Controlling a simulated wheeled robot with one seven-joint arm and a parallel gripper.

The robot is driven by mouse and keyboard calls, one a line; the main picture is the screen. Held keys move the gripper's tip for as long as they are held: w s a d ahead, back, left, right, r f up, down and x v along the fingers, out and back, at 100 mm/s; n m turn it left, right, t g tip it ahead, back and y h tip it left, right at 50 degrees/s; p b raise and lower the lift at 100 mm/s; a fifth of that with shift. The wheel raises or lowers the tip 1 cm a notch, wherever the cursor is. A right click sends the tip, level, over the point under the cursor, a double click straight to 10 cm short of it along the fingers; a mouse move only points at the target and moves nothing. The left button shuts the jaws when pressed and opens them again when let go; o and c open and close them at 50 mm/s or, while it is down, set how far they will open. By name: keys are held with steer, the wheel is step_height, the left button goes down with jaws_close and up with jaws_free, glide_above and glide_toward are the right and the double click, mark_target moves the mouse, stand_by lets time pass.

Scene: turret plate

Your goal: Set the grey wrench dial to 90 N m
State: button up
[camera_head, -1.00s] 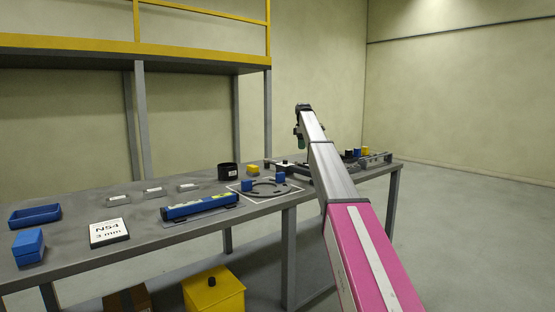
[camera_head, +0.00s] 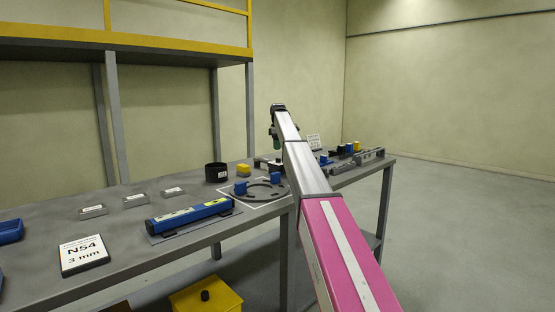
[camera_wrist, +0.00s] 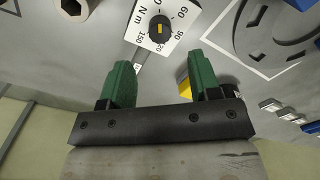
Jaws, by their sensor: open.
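In the wrist view the dial's black knob (camera_wrist: 159,29) has a yellow pointer line and sits on a white scale plate (camera_wrist: 187,9) marked 60, 90, 120, 150 and N m. The line runs roughly up and down in that view; I cannot tell which mark it indicates. My gripper (camera_wrist: 161,68) is open and empty, its two green fingers apart below the knob in the picture and not around it. In the head view my gripper is small at the end of my arm; its fingers are partly hidden, and the dial cannot be made out clearly.
A white card (camera_head: 313,142) stands behind my arm.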

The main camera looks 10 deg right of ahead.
mark_target(278, 160)
step_height(278, 160, down, 7)
steer(key=c, duration=0.9)
